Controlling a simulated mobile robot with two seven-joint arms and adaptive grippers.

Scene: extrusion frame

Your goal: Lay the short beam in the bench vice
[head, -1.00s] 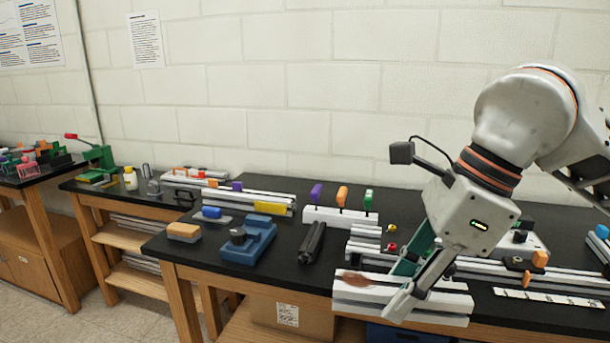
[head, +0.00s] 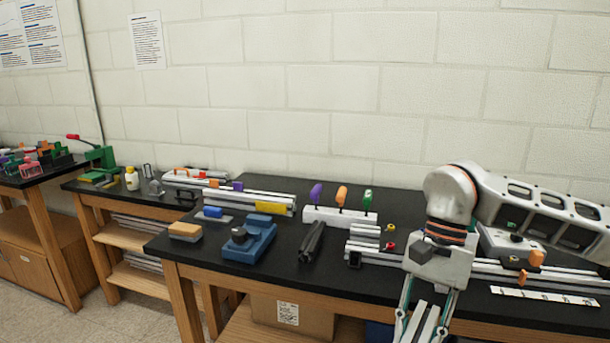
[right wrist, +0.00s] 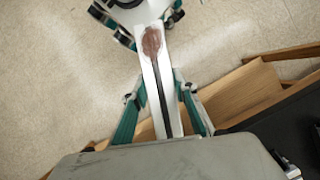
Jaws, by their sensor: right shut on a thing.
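The short beam (right wrist: 150,44) is white with a dark slot and a brown stain near its far end. My right gripper (right wrist: 160,92) is shut on it, with a teal finger on each side. In the head view the right gripper (head: 421,332) points down at the bottom edge, in front of the bench, and only part of the beam (head: 426,322) shows between the fingers. The blue bench vice (head: 254,240) stands on the black bench top, left of the gripper. Nothing shows in its jaws. My left gripper is out of view.
A dark bar (head: 312,242) lies right of the vice, and an orange-topped block (head: 185,231) lies left of it. A white rack with coloured handles (head: 340,217) stands behind. Aluminium rails (head: 545,274) lie at the right. The bench's front edge runs below the vice.

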